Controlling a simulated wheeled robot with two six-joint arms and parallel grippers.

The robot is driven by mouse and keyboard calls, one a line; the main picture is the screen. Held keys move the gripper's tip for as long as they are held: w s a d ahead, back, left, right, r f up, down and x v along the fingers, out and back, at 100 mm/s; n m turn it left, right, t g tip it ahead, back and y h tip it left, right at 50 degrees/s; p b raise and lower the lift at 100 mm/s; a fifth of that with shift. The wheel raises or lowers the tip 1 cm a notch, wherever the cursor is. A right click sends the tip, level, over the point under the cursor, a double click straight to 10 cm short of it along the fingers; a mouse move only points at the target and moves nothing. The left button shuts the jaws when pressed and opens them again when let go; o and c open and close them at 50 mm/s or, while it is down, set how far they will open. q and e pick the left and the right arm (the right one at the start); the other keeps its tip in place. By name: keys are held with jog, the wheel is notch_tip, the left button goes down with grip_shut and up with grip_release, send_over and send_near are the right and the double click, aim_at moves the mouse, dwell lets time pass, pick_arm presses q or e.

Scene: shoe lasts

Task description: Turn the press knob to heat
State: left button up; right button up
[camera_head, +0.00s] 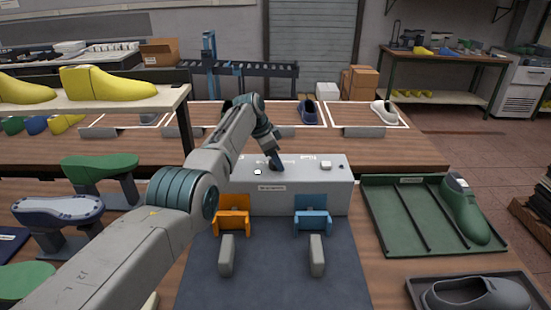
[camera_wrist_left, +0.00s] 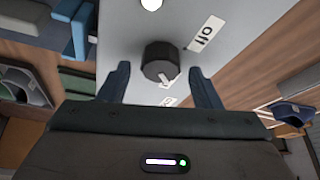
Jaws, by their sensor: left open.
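The press (camera_head: 325,190) is a long pale grey box at the back of the dark mat. Its knob (camera_wrist_left: 158,56) is a dark round dial with a white pointer, seen in the left wrist view. My left gripper (camera_head: 276,164) points down at the press top. In the wrist view my left gripper (camera_wrist_left: 160,72) is open, with its fingertips on either side of the knob and visible gaps. The right gripper is not in view.
Orange (camera_head: 233,216) and blue (camera_head: 312,215) holders stand before the press, with two grey posts on the mat (camera_head: 272,285). A green tray (camera_head: 385,225) with a green shoe last (camera_head: 464,210) is at right. A shelf with yellow lasts (camera_head: 105,84) is at left.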

pick_arm(q)
jog(key=b+v, duration=0.2)
jog(key=v, duration=0.8)
jog(key=shift+r, duration=0.3)
jog(key=shift+f, duration=0.1)
